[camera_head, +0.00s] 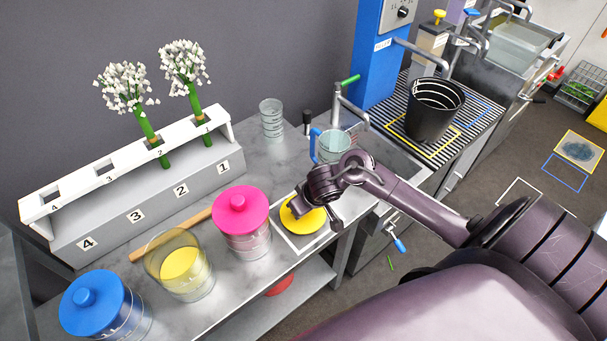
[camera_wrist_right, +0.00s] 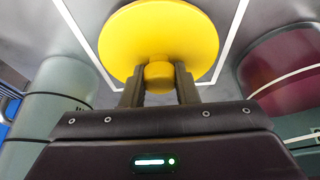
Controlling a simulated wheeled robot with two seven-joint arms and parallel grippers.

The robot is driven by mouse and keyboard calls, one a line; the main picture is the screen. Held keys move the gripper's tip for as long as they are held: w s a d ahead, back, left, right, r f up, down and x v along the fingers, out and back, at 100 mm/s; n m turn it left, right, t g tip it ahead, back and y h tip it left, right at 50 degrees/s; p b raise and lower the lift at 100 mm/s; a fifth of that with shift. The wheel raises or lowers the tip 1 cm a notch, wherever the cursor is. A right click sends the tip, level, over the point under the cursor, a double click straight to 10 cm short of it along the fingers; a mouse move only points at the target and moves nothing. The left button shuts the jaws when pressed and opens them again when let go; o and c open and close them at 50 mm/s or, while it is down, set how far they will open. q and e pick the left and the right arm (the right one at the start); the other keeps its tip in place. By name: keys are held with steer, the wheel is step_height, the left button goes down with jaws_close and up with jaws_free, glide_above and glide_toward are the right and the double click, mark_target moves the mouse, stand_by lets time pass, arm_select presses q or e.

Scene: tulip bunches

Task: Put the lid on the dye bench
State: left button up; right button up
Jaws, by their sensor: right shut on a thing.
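The yellow lid (camera_head: 296,225) is a round disc with a knob, over the white outlined square on the dye bench (camera_head: 232,293). My right gripper (camera_head: 303,207) is above it. In the right wrist view the yellow lid (camera_wrist_right: 158,28) fills the top middle, and my right gripper (camera_wrist_right: 159,85) is shut on its knob. I cannot tell whether the lid touches the bench or is slightly lifted. A clear jar with yellow dye (camera_head: 181,266) stands open on the bench. My left gripper is not in view.
A pink-lidded jar (camera_head: 240,212) stands between the open jar and the lid. A blue-lidded jar (camera_head: 95,303) is at the front left. A wooden stick (camera_head: 170,235) lies behind the jars. A numbered rack (camera_head: 130,200) holds two white tulip bunches. A glass beaker (camera_head: 271,120) stands behind.

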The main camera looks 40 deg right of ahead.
steer(key=o, duration=1)
steer(key=shift+f, duration=0.1)
steer(key=shift+c, duration=0.2)
steer(key=shift+s+r, duration=0.1)
steer(key=shift+r, duration=0.4)
steer(key=p+v, duration=0.4)
steer(key=v, duration=0.7)
steer(key=shift+r+p, duration=0.2)
steer(key=shift+p, duration=0.15)
